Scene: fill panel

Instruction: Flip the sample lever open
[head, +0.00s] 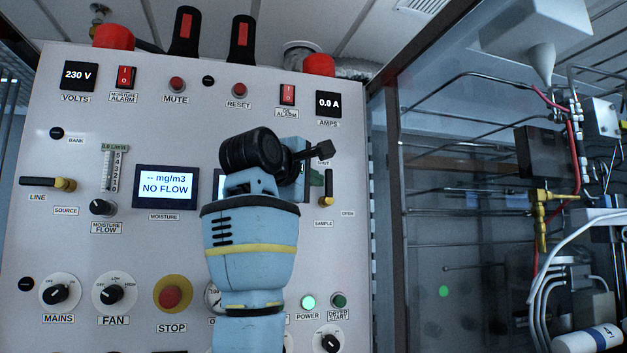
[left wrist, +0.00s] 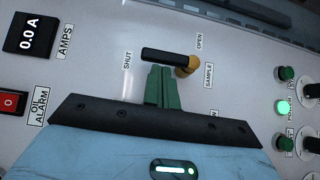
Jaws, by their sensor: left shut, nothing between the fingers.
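The sample lever (head: 329,184) is at the right side of the panel, with a black handle and a brass pivot. Its handle points up, toward the SHUT label. In the left wrist view the lever (left wrist: 168,55) lies across the picture, its handle end on the SHUT side and its pivot by the SAMPLE label. My left gripper (head: 317,178) is shut and empty, just left of the handle in the head view. Its green fingertips (left wrist: 160,68) are right beside the handle in the wrist view; I cannot tell whether they touch. My right gripper is not in view.
A similar LINE lever (head: 50,184) lies sideways at the panel's left. Knobs, switches and a red STOP button (head: 169,297) stick out of the panel. A glass-fronted bay with tubing (head: 540,215) stands to the right. My left arm hides part of the panel's middle.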

